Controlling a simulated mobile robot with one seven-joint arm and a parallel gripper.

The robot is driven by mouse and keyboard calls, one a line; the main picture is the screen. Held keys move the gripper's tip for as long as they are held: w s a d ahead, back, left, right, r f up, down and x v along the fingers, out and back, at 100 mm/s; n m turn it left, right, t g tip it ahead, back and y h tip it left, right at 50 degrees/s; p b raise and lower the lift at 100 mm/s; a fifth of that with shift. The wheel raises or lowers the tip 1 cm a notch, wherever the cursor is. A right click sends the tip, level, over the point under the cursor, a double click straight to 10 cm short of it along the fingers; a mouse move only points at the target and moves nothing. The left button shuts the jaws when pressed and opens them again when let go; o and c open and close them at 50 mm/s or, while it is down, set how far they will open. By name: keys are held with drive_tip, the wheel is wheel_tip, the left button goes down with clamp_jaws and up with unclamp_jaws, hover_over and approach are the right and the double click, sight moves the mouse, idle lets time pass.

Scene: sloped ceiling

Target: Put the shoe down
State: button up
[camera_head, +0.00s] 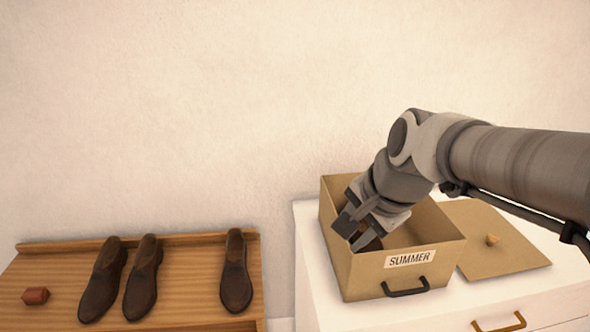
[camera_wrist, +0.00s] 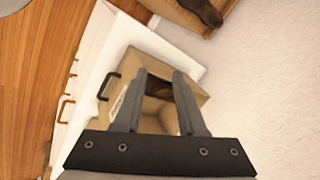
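My gripper (camera_head: 362,234) reaches down into an open tan box labelled SUMMER (camera_head: 452,247). In the wrist view the fingers (camera_wrist: 159,78) stand apart, with a dark brown shoe (camera_wrist: 158,90) between them. It appears gripped, inside or just above the box opening. Most of this shoe is hidden by the fingers and the box wall, and I cannot tell whether it touches the box floor. The box also shows in the wrist view (camera_wrist: 196,94). Three more brown shoes are on the wooden bench: two side by side (camera_head: 143,280) and one apart (camera_head: 236,275).
The box stands on a white drawer unit (camera_head: 335,312). Its tan lid (camera_head: 500,255) with a small knob lies to the right of the box. The wooden bench (camera_head: 190,275) at the left holds a small reddish block (camera_head: 36,296). A plain wall rises behind.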

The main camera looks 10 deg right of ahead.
drive_tip(key=s+a+n+h, duration=0.1)
drive_tip(key=s+n, duration=0.8)
drive_tip(key=n, duration=0.3)
drive_tip(key=shift+s+t, duration=0.3)
drive_tip(key=shift+s, duration=0.05)
